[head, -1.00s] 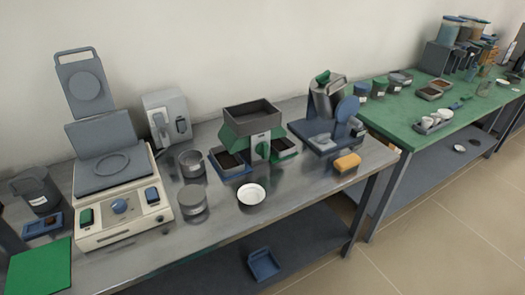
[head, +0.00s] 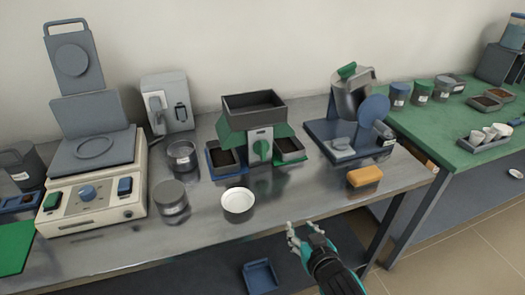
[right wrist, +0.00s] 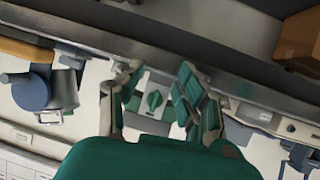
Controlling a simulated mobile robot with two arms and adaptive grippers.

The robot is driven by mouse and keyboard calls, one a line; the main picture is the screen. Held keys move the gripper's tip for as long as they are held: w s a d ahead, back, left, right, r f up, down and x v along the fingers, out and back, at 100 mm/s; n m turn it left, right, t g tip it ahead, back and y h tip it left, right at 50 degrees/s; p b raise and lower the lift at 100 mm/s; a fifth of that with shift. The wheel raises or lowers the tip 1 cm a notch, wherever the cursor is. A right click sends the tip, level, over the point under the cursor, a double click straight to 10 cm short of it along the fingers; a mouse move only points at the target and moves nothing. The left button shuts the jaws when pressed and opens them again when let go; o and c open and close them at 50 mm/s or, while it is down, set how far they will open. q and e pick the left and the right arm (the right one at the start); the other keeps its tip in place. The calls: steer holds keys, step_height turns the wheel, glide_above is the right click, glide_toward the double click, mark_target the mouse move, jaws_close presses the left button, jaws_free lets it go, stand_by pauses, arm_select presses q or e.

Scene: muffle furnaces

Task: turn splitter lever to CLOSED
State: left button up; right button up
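The splitter has a dark hopper with green sides (head: 254,113) and stands in the middle of the metal bench. Its green lever (head: 262,150) sits on a light front plate; any label is too small to read. The lever also shows in the right wrist view (right wrist: 154,101), between the fingers in the picture. My right gripper (head: 305,231) is in front of the bench's front edge, below and right of the splitter. Its fingertips (right wrist: 153,78) are apart and empty, away from the lever. My left gripper is not in view.
Filled pans (head: 226,166) stand beside the splitter. A white dish (head: 238,203) and a grey canister (head: 171,198) stand near the front edge. A yellow-orange block (head: 365,178) lies to the right, before a blue-based device (head: 322,131). Bare metal lies in front of the lever.

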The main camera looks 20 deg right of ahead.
mark_target(264, 148)
steer(key=w+a+r+t+y, duration=0.2)
steer(key=w+r+t, duration=0.35)
steer(key=r, duration=0.35)
steer(key=shift+n+g, duration=0.25)
steer(key=shift+n, duration=0.05)
steer(key=w, duration=1.7)
steer(key=shift+w+a+p, duration=0.2)
steer(key=shift+a+p, duration=0.1)
steer(key=shift+p, duration=0.1)
jaws_close()
